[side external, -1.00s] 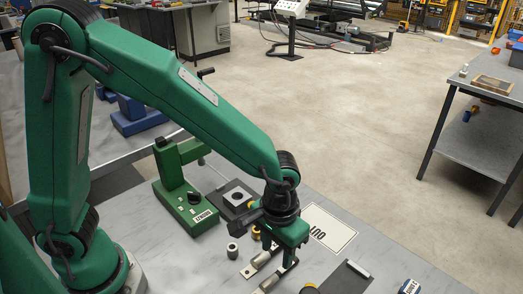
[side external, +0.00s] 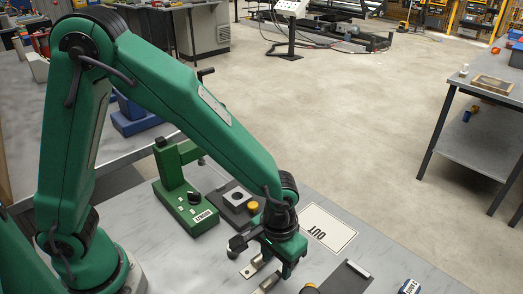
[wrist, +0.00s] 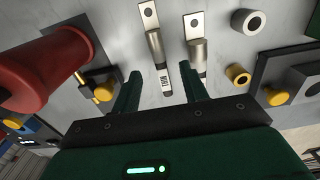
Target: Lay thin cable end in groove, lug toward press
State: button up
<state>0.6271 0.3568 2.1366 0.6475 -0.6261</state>
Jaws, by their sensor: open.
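Two metal cable lugs lie side by side on the grey bench in the wrist view. The slimmer one, the thin cable end (wrist: 158,48), has a flat holed tongue pointing away from me and a printed label. The thicker cable end (wrist: 198,55) lies to its right. My gripper (wrist: 163,84) is open, its fingers either side of the thin cable end's near part; the right finger is close to the thicker one. My gripper also shows low over the bench in the side view (side external: 265,258). The green press (side external: 186,195) stands behind it. I cannot make out the groove.
A dark plate with a holed pale square (side external: 238,196) sits beside the press. In the wrist view, a steel ring (wrist: 247,22) and a brass ring (wrist: 238,75) stand right of the lugs, and a red roll (wrist: 40,70) is at left. An OUT card (side external: 317,229) lies beyond my gripper.

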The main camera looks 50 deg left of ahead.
aim_at(276, 275)
jog(key=shift+f, duration=2)
grip_shut()
jog(key=shift+r, duration=0.1)
jog(key=shift+r, duration=0.7)
jog(key=r, duration=0.3)
jog(key=shift+s+d, duration=0.2)
jog(key=shift+s, duration=0.2)
jog(key=s+d+r, duration=0.4)
jog(key=s+r, duration=0.2)
jog(key=s, duration=0.4)
jog(key=shift+r, duration=0.2)
jog(key=shift+w, duration=0.1)
